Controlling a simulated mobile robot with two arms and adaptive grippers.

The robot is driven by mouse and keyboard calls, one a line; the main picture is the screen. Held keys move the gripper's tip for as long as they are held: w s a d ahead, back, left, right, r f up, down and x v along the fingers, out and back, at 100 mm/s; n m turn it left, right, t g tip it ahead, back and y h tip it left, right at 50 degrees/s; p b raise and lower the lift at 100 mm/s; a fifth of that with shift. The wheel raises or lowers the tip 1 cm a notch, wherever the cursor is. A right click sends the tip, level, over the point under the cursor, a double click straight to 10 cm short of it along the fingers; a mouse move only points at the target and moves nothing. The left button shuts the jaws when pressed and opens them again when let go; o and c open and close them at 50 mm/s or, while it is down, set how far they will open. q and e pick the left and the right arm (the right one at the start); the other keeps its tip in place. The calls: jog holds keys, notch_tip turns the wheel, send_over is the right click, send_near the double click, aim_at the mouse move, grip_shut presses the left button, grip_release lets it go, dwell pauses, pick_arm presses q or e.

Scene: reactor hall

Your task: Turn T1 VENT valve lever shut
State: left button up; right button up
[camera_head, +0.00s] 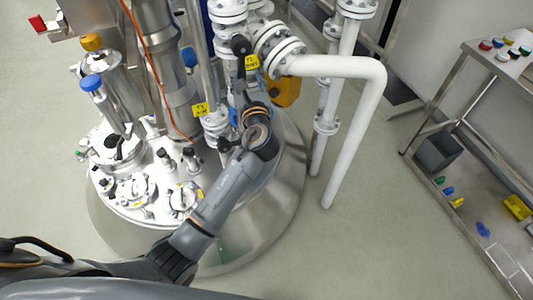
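A steel reactor vessel (275,205) stands at centre with white flanged pipework on its lid. A dark valve lever (241,45) shows on the upper pipe, close to a yellow label (251,62). A second yellow label (201,109) hangs lower left and seems to start with T1; the rest of both labels is too small to read, so I cannot tell which marks the vent. My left arm reaches up from the lower left over the lid. My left gripper (240,88) is small and dark among the pipes below the upper lever; its fingers are unclear. My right gripper is out of view.
A white pipe (365,110) bends down to the right of the vessel. Blue-capped (91,83) and yellow-capped (91,42) fittings stand at left. A steel trolley (440,95) with a grey bin (438,151) is at right.

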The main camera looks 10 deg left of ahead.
pick_arm(q)
jog(key=b+v, duration=0.2)
jog(key=v, duration=0.9)
jog(key=s+d+f+n+h+b, duration=0.1)
jog(key=f+n+h+b, duration=0.2)
jog(key=f+b, duration=0.4)
jog(key=s+d+f+n+t+h+b, duration=0.1)
jog(key=s+d+f+n+h+b, duration=0.1)
jog(key=f+n+b, duration=0.3)
jog(key=shift+f+h+b, duration=0.8)
jog(key=shift+f+b, duration=1)
jog(key=shift+f, duration=0.5)
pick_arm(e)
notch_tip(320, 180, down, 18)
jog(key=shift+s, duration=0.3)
pick_arm(q)
jog(key=shift+s+d, duration=0.1)
jog(key=shift+s, duration=0.05)
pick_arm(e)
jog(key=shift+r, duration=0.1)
